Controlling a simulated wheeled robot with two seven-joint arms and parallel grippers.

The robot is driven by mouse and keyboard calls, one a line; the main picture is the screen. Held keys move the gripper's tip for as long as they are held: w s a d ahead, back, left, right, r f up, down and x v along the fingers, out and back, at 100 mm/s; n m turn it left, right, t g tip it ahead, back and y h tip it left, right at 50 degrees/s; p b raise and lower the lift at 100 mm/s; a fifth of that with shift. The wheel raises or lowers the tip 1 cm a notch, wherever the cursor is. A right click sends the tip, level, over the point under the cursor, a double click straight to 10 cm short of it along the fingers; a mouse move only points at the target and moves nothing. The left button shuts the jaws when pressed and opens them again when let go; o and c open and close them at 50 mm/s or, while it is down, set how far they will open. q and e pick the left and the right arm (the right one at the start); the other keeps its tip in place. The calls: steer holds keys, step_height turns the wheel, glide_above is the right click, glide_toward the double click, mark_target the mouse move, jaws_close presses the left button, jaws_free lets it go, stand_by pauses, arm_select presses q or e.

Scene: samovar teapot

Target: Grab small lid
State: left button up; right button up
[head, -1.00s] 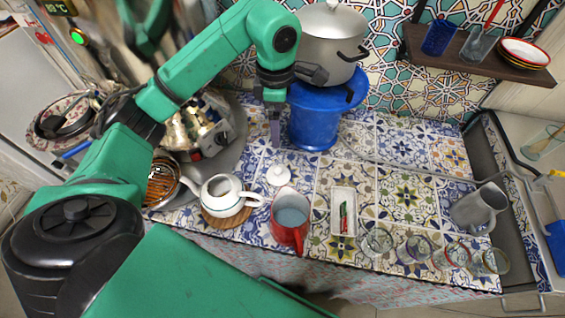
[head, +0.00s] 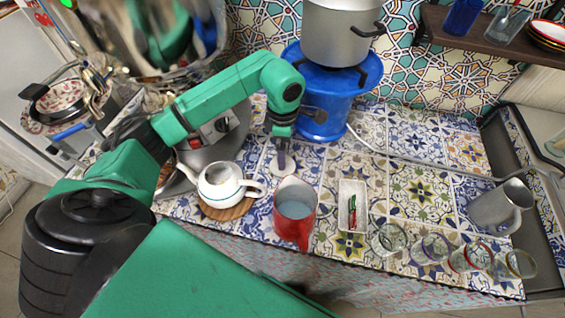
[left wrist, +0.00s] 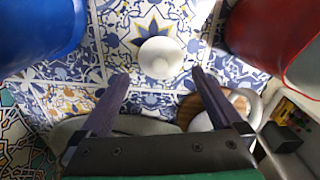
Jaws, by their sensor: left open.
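The small white lid (head: 289,168) lies on the tiled counter, behind the red pitcher. In the head view my gripper's fingers partly cover it. In the left wrist view the round lid (left wrist: 160,57) is fully visible, just beyond the fingertips and centred between them. My left gripper (head: 282,158) points down over the lid; in the left wrist view its two fingers (left wrist: 160,76) are spread apart with nothing between them. The white teapot (head: 218,184) stands on a round wooden mat, left of the lid. My right gripper is not in view.
The red pitcher (head: 295,216) stands in front of the lid, and a blue stand (head: 318,117) with a metal pot (head: 338,35) is behind it. A white tray (head: 352,190), several glasses and a metal jug (head: 500,208) are to the right.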

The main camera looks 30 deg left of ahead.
mark_target(290, 164)
arm_select(q)
step_height(290, 164, down, 5)
steer(key=shift+s+f+p, duration=0.15)
steer(key=shift+p, duration=0.7)
steer(key=shift+a+f, duration=0.1)
steer(key=shift+f, duration=0.1)
steer(key=c, duration=1.1)
steer(key=shift+s, duration=0.1)
steer(key=shift+c, duration=0.5)
